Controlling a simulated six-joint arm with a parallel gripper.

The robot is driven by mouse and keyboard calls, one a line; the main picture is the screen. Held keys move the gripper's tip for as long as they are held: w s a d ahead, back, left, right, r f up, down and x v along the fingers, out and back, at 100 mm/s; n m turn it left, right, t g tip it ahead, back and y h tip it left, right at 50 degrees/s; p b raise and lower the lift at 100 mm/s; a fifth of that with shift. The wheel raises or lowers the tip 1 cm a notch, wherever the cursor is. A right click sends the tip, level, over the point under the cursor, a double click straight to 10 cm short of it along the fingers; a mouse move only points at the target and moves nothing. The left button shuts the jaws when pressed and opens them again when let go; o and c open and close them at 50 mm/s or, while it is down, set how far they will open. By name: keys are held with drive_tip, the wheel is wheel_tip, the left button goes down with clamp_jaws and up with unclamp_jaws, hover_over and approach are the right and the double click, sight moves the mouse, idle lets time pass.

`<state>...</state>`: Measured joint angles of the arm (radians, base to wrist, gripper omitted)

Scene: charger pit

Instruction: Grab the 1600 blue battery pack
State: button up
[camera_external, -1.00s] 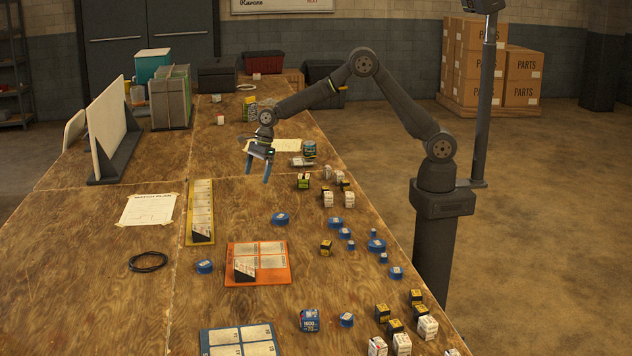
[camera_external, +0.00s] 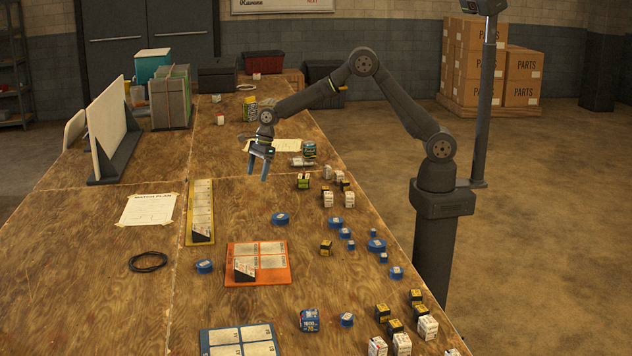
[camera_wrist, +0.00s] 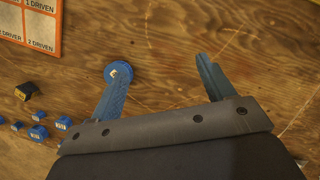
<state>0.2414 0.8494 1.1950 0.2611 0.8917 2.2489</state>
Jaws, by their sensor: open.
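The blue battery pack (camera_external: 310,320) stands upright near the front of the table, with white print on its face that seems to read 1600. My gripper (camera_external: 258,176) is far from it, above the table further back, open and empty with its fingers pointing down. In the wrist view, my gripper's two blue fingers (camera_wrist: 160,75) are spread apart over bare wood. A blue round piece (camera_wrist: 118,73) shows at the left fingertip there. I cannot make out the battery pack in the wrist view.
Bare wood lies left of the pack.

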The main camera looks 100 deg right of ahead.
drive_tip(key=shift+c, duration=0.2)
drive_tip(key=w+a+n+y, duration=0.1)
drive_tip(key=w+a+n, duration=0.15)
drive_tip(key=a, duration=1.05)
drive_tip(key=r+n+g+y, duration=0.1)
drive_tip(key=n+g+y, duration=0.15)
drive_tip(key=n, duration=0.45)
hover_over(311, 312)
drive_tip(key=d, duration=0.9)
drive_tip(key=shift+n+t+y, duration=0.25)
drive_tip(key=shift+t+y, duration=0.1)
drive_tip(key=x, duration=0.7)
drive_tip(key=s+a+x, duration=0.1)
drive_tip(key=x, duration=0.3)
drive_tip(key=shift+r, duration=0.1)
drive_tip(key=shift+s+x, duration=0.15)
drive_tip(key=shift+x, duration=1.45)
drive_tip(key=shift+s+x, duration=0.15)
drive_tip(key=shift+x, duration=1.4)
drive_tip(key=shift+c, duration=0.4)
drive_tip(key=c, duration=1.2)
